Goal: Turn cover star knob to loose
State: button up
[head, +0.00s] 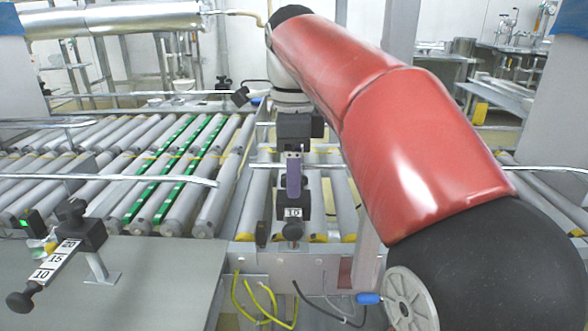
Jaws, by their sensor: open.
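My gripper (293,188) points down at the middle of the view, in front of the roller conveyor; its finger with a purple face shows edge-on, and the jaws are open. Just below it is a black clamp with a label reading 10 and a dark knob (293,231). I cannot tell whether the finger touches this clamp. Another black knob (20,303) sits at the near end of a scale bar (56,262) marked 10, 15 and 20 at the left. Which knob is the cover star knob, and its setting, cannot be told.
Roller conveyors (150,160) with green strips fill the left and middle. A metal guide rail (110,178) crosses them. Yellow and black cables (262,300) hang below the front edge. A grey plate (160,275) at front left is mostly clear. My red arm hides much of the right side.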

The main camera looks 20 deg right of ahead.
jog(key=shift+c, duration=0.4)
jog(key=c, duration=0.9)
